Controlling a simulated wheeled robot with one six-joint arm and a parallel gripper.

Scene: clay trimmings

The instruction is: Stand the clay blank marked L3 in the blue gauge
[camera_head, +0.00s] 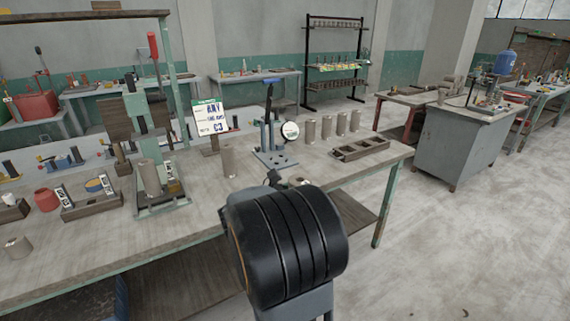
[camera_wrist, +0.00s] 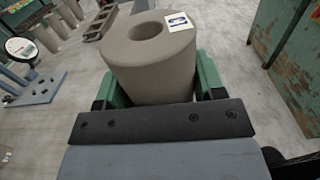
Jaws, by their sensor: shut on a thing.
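My gripper (camera_wrist: 158,82) is shut on a grey-brown clay blank (camera_wrist: 150,62), a thick cylinder with a round hole in its top, between two green jaws. A small white and blue label sits on its top rim; I cannot read it, so I cannot tell if it says L3. The blank is above the bench. The blue gauge (camera_head: 275,158) has a flat blue-grey base, upright posts and a round white dial. It stands on the bench beyond my arm, and its base also shows at the left of the wrist view (camera_wrist: 38,90). In the head view my arm hides most of my gripper.
Several clay blanks (camera_head: 327,127) stand in a row right of the gauge, behind a dark tray with holes (camera_head: 360,149). Another blank (camera_head: 228,160) stands left of the gauge, by a sign board (camera_head: 210,119). A green press (camera_head: 150,140) stands further left. The bench front edge is near my arm.

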